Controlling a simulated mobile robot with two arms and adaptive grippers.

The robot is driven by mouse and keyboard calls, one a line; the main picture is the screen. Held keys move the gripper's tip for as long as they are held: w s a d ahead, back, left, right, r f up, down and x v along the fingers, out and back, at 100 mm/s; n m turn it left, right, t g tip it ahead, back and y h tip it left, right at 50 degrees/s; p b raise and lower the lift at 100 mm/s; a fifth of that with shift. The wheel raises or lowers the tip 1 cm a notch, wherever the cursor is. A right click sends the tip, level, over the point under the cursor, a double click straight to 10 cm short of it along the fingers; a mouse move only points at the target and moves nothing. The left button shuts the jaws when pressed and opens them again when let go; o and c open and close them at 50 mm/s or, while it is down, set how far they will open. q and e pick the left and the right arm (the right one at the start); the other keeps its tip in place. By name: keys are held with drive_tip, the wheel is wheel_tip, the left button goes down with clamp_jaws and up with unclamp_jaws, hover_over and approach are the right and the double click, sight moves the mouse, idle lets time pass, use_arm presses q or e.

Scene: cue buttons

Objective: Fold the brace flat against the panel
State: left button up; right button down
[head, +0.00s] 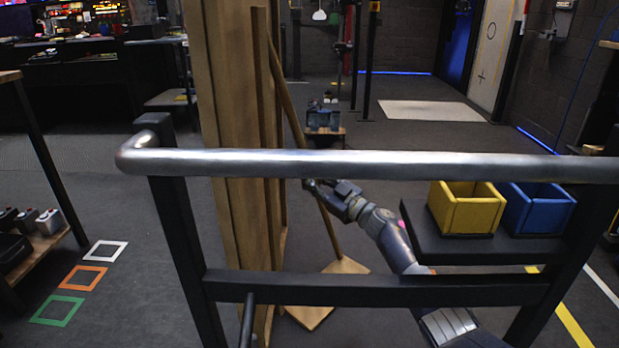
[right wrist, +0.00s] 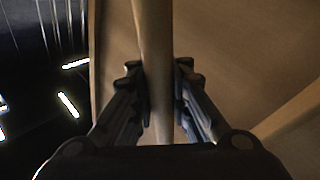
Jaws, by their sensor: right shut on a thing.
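The panel (head: 225,120) is a tall wooden board standing upright left of centre in the head view. The brace (head: 291,107) is a thin wooden bar that slants from high on the panel down and right, its lower end apart from the panel by a flat wooden piece (head: 329,292) on the floor. My right gripper (head: 317,189) is shut around the brace about two thirds of the way down. In the right wrist view, the brace (right wrist: 153,35) runs between the fingers (right wrist: 160,82), with a wooden surface behind. My left gripper is out of view.
A metal rail (head: 380,163) on a dark frame crosses the foreground. A yellow bin (head: 466,209) and a blue bin (head: 538,209) sit on a dark shelf at right. Coloured squares (head: 82,278) mark the floor at left. Open floor lies behind the arm.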

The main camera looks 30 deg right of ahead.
drive_tip(key=shift+a+f, duration=0.1)
idle(0.7)
drive_tip(key=c, duration=1.5)
unclamp_jaws()
drive_tip(key=shift+w+f, duration=0.1)
drive_tip(key=shift+w, duration=0.05)
